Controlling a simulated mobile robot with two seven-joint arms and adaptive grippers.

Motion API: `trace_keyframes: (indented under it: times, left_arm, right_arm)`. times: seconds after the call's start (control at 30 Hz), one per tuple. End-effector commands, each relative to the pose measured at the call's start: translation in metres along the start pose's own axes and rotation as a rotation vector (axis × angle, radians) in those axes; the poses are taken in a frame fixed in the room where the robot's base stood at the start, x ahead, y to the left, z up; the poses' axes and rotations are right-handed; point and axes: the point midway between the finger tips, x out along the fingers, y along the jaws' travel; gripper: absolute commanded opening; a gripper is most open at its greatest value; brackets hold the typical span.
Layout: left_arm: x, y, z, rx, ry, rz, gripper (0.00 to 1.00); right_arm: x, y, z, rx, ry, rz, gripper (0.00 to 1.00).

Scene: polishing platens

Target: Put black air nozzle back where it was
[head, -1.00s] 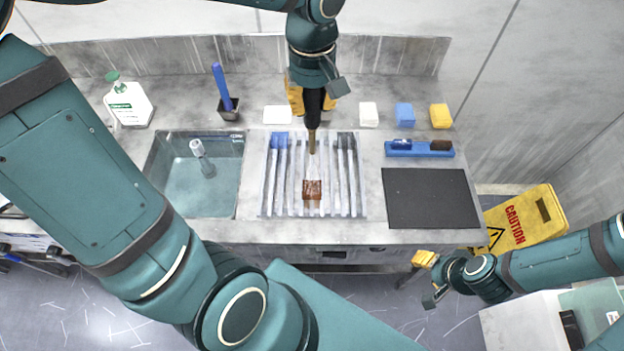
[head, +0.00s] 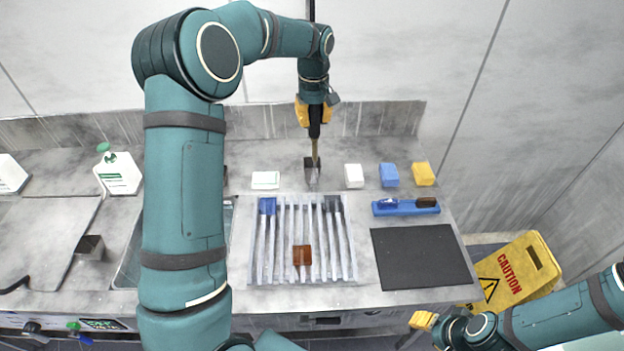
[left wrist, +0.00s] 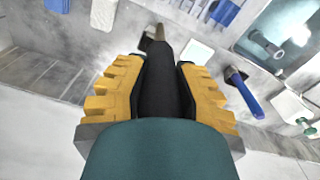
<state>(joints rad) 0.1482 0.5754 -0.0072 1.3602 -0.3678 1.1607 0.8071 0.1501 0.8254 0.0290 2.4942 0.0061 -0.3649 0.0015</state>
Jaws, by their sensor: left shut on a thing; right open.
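My left gripper (head: 314,114) is shut on the black air nozzle (head: 314,130) and holds it upright, brass tip down. The tip is at or just above a small dark square holder (head: 312,172) on the back of the counter; I cannot tell whether it is inside. In the left wrist view the black nozzle (left wrist: 158,90) lies between the yellow fingers, its far end near the holder (left wrist: 146,40). My right gripper (head: 424,321) is open and empty at the lower right, off the counter's front.
A white block (head: 265,180) stands left of the holder; white (head: 354,176), blue (head: 389,175) and yellow (head: 423,174) blocks stand right. A slotted rack (head: 348,270) with a brown block (head: 302,255) lies in front. The blue-handled brush (left wrist: 245,95) shows in the wrist view.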

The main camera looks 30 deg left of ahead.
Motion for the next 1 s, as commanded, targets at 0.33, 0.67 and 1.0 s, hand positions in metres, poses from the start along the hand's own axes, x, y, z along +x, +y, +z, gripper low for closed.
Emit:
trace_keyframes:
  times: [0.33, 0.67, 1.0]
  left_arm:
    - [0.045, 0.015, -0.06, 0.007, 0.015, -0.011, 0.0]
    - [0.091, 0.015, -0.066, 0.01, 0.015, -0.016, 0.0]
    - [0.122, 0.015, -0.066, 0.009, 0.017, -0.013, 0.0]
  right_arm:
    - [-0.005, -0.001, 0.0, 0.001, 0.0, -0.003, 0.5]
    - [-0.007, -0.002, -0.001, 0.001, 0.0, -0.003, 0.5]
    - [-0.009, -0.002, -0.001, 0.001, 0.0, -0.003, 0.5]
